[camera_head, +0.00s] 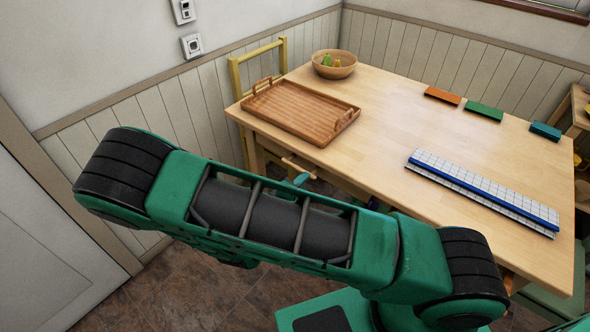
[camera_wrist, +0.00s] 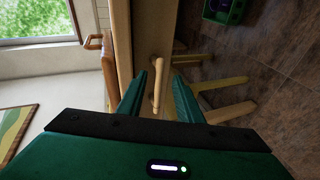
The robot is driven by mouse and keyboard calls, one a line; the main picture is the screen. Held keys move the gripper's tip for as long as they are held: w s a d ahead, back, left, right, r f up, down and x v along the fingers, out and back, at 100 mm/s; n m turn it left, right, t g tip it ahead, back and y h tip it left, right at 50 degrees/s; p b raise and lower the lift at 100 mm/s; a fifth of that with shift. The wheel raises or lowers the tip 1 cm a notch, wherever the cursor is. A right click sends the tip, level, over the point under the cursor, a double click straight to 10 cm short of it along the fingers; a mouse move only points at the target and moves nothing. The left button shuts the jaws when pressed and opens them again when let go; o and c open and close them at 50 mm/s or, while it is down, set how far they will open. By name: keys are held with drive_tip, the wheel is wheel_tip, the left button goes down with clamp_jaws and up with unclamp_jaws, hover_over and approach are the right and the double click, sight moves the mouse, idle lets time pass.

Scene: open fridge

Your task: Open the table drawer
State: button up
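The wooden table (camera_head: 400,120) stands at the right, and its drawer lies under the near left edge, mostly hidden by my arm. The drawer's light wooden handle (camera_head: 298,163) sticks out below the tabletop. In the wrist view the handle (camera_wrist: 157,85) is a bar between my two green fingers. My gripper (camera_wrist: 165,80) is open around the handle, with gaps to both sides. In the head view only a teal fingertip (camera_head: 301,180) shows, just by the handle. The drawer looks closed, though little of its front is visible.
On the tabletop are a wooden tray (camera_head: 300,108), a fruit bowl (camera_head: 334,64), a gridded board with a blue strip (camera_head: 480,193) and several coloured blocks. A yellow chair (camera_head: 257,60) stands at the table's left end. Brown floor is free near the white door (camera_head: 45,250).

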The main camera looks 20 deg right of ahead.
sight(297, 169)
drive_tip(key=w+f+n+t, duration=0.1)
drive_tip(key=w, duration=0.2)
drive_tip(key=w+d+f+n+t, duration=0.1)
drive_tip(key=w, duration=0.2)
drive_tip(key=w+d+t+y, duration=0.1)
drive_tip(key=w, duration=0.3)
drive_tip(key=shift+f+n+t, duration=0.3)
drive_tip(key=shift+f+n, duration=0.1)
drive_tip(key=shift+c, duration=0.5)
